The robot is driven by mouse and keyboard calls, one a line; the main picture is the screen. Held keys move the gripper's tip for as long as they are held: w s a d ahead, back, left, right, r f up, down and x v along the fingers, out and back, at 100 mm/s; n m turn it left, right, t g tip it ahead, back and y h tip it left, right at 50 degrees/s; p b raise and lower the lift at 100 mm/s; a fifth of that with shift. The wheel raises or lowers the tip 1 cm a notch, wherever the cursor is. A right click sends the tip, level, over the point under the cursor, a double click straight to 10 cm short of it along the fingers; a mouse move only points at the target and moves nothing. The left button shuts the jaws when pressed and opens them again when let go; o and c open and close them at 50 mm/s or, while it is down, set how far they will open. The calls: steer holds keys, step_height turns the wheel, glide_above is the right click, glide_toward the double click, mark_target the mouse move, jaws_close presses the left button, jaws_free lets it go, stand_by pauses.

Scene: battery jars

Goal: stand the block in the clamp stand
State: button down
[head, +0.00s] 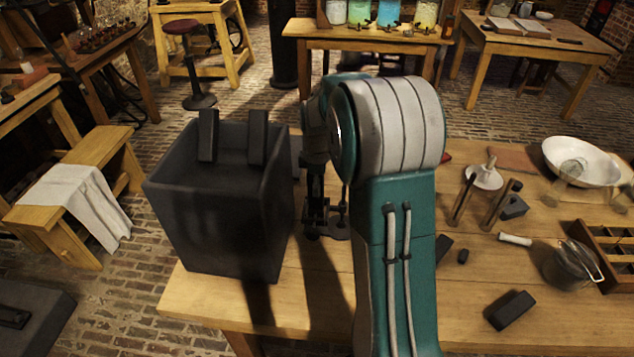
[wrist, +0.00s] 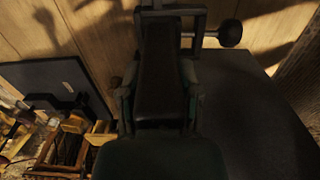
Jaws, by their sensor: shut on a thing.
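My gripper (wrist: 158,112) is shut on a dark block (wrist: 160,65), whose long face fills the middle of the wrist view. In the head view my gripper (head: 318,200) points down left of my teal arm, and the block is hard to make out there. The dark clamp stand (head: 338,228) is at and just under the gripper, partly hidden by my arm. In the wrist view a dark metal frame with a round knob (wrist: 230,33), which looks like part of the stand, is at the block's far end. I cannot tell whether block and stand touch.
A large dark open jar (head: 215,220) with two slabs standing from its top is close left of the gripper. Loose dark pieces, including a block (head: 510,310), lie right of my arm. A white bowl (head: 580,162) and a wooden divided tray (head: 605,255) are farther right.

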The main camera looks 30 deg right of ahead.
steer(key=shift+f, duration=2.5)
steer(key=shift+c, duration=1)
jaws_free()
step_height(320, 180, up, 11)
steer(key=shift+w, duration=0.1)
steer(key=shift+r, duration=0.4)
